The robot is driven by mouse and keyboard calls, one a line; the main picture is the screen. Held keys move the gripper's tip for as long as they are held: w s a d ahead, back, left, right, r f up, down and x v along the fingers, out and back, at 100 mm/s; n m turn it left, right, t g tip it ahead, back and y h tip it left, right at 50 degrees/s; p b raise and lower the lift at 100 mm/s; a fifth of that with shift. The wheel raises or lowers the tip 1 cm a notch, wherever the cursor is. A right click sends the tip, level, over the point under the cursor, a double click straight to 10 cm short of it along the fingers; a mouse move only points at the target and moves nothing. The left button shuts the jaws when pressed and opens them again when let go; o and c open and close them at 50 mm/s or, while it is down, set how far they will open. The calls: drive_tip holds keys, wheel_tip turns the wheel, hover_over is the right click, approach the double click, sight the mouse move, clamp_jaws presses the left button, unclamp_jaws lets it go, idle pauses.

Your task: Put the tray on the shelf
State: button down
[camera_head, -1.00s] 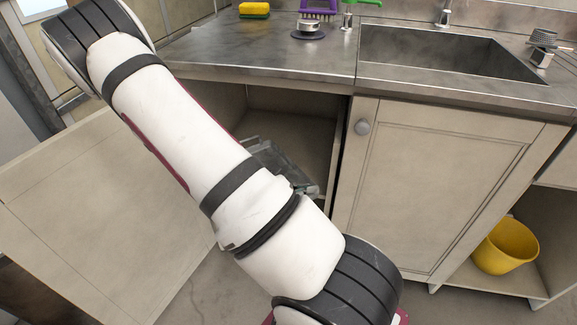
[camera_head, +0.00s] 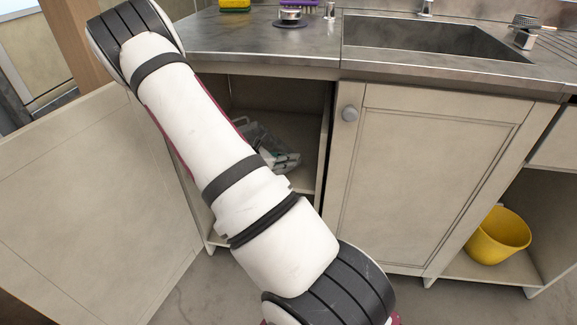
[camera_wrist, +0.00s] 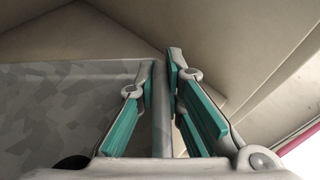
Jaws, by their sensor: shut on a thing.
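The tray (camera_wrist: 65,110) is a flat grey piece with a mottled pattern and a raised rim, filling the left of the wrist view. My gripper (camera_wrist: 160,80), with teal finger pads, is shut on its rim, one finger on each side. The shelf (camera_head: 300,127) is a beige board in that cabinet, under the counter. Whether the tray touches it, I cannot tell.
The cabinet's open door (camera_head: 90,190) stands to the left of my arm. A closed door with a round knob (camera_head: 425,185) is right of the opening. The steel counter (camera_head: 260,50) with a sink (camera_head: 440,38) lies above. A yellow bucket (camera_head: 498,236) stands in the lower right bay.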

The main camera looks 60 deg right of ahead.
drive_tip(key=shift+f, duration=0.9)
drive_tip(key=shift+f+b, duration=0.15)
drive_tip(key=shift+b, duration=0.2)
drive_tip(key=c, duration=1.7)
unclamp_jaws()
